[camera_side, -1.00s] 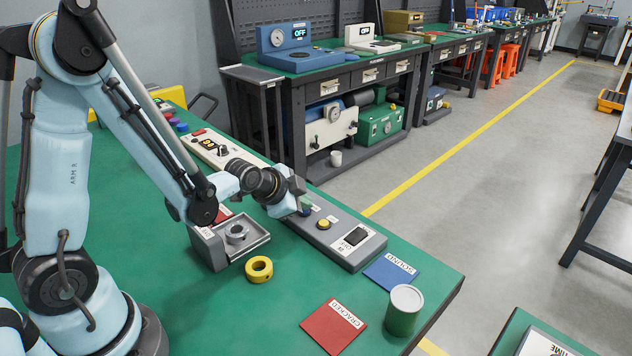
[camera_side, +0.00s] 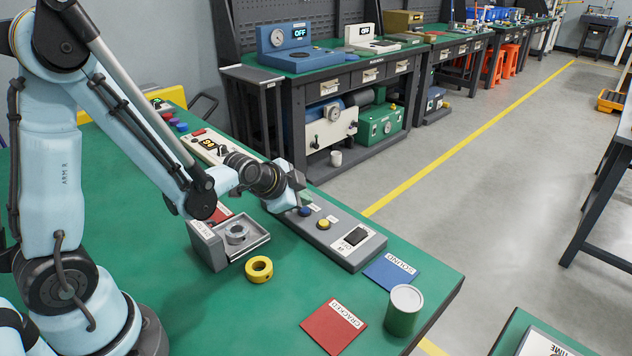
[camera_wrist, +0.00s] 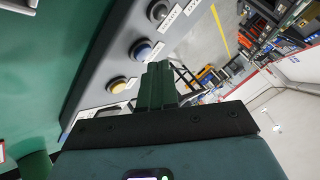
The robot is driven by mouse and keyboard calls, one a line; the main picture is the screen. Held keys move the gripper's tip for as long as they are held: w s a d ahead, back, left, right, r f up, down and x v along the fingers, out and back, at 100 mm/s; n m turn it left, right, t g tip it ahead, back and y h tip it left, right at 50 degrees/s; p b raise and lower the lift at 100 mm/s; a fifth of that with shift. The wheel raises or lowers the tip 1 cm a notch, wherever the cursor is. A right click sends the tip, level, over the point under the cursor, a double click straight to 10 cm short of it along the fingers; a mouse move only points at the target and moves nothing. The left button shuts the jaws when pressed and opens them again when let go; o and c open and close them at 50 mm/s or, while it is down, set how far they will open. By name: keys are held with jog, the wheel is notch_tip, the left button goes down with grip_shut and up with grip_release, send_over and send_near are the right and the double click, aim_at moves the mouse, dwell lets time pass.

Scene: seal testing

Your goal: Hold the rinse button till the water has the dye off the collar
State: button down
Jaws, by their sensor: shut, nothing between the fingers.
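A grey ring-shaped part (camera_side: 237,234), seemingly the collar, sits in a shallow metal tray (camera_side: 262,246); it looks plain grey, with no dye colour visible at this size. A long grey button box (camera_side: 345,250) carries a blue button (camera_side: 304,211) and a yellow button (camera_side: 323,224). In the wrist view the blue button (camera_wrist: 141,50) lies between a dark button (camera_wrist: 158,11) and the yellow button (camera_wrist: 118,85). I cannot read which label says rinse. My gripper (camera_side: 301,197) is shut and empty, its green fingertips (camera_wrist: 158,72) above the blue button, apart from it.
A yellow ring (camera_side: 259,269) lies on the green table before the tray. A red CRACKED card (camera_side: 328,328), a blue SOUND card (camera_side: 385,272) and a green can (camera_side: 403,312) are at the right.

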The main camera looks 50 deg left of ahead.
jog(key=shift+r, duration=0.25)
jog(key=shift+r, duration=2.45)
jog(key=n+g+h, duration=0.1)
jog(key=n+g, duration=0.1)
jog(key=n, duration=0.6)
send_near(301, 217)
jog(key=s+d+r, duration=0.4)
jog(key=s+r, duration=0.2)
jog(key=s, duration=0.1)
jog(key=shift+r, duration=0.2)
